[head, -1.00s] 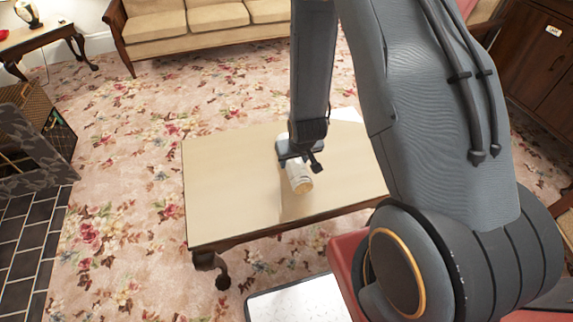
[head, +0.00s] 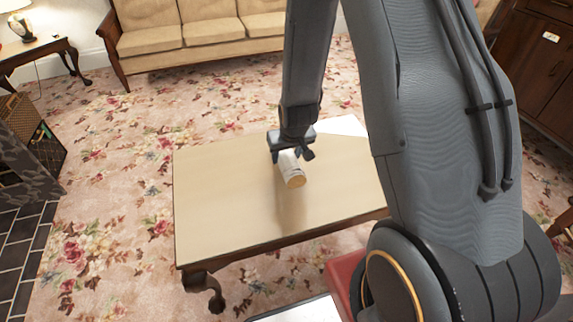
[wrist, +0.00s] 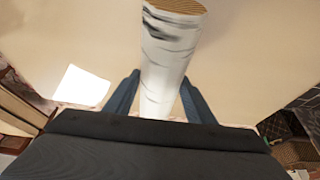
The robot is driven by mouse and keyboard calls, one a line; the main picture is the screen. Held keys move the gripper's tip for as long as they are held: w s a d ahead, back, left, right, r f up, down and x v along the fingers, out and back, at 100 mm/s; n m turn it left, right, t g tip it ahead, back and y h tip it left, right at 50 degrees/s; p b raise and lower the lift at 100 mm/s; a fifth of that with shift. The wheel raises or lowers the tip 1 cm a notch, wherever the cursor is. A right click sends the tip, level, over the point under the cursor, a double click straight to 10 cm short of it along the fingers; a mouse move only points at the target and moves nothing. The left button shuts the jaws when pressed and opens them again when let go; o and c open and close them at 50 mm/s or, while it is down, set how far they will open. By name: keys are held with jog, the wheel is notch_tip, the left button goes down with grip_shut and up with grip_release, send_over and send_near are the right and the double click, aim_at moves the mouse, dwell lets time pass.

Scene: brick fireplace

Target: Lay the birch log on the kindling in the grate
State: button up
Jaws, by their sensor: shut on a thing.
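The birch log (head: 291,170) is pale with dark marks and a tan cut end. My gripper (head: 291,150) is shut on it and holds it above the tabletop, with a shadow below. In the wrist view the birch log (wrist: 168,60) points away from me between the two fingers of my gripper (wrist: 158,98), its cut end at the top edge. The kindling and the grate cannot be made out in either view.
The table (head: 220,210) has a bare tan top with a white sheet (head: 343,126) at its far right. A dark tiled hearth (head: 20,240) lies at the left, beside a wicker basket (head: 40,140). A sofa (head: 190,35) stands at the back. Flowered carpet (head: 110,215) lies open between.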

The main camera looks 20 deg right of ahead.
jog(key=shift+f, duration=1.9)
jog(key=shift+f+b, duration=0.2)
jog(key=shift+b, duration=0.1)
jog(key=o, duration=1.4)
jog(key=shift+c, duration=0.2)
jog(key=p+v, duration=0.1)
jog(key=v, duration=1.1)
jog(key=shift+r+p, duration=0.25)
jog(key=shift+p, duration=0.15)
jog(key=s+a+r+g, duration=0.3)
jog(key=s+r+g, duration=0.1)
jog(key=s+r, duration=1.3)
jog(key=shift+s+r+y, duration=0.3)
jog(key=shift+s+r, duration=0.05)
jog(key=shift+s, duration=0.45)
jog(key=shift+s+a+r+g, duration=0.2)
jog(key=shift+s+g, duration=0.1)
jog(key=shift+s, duration=0.2)
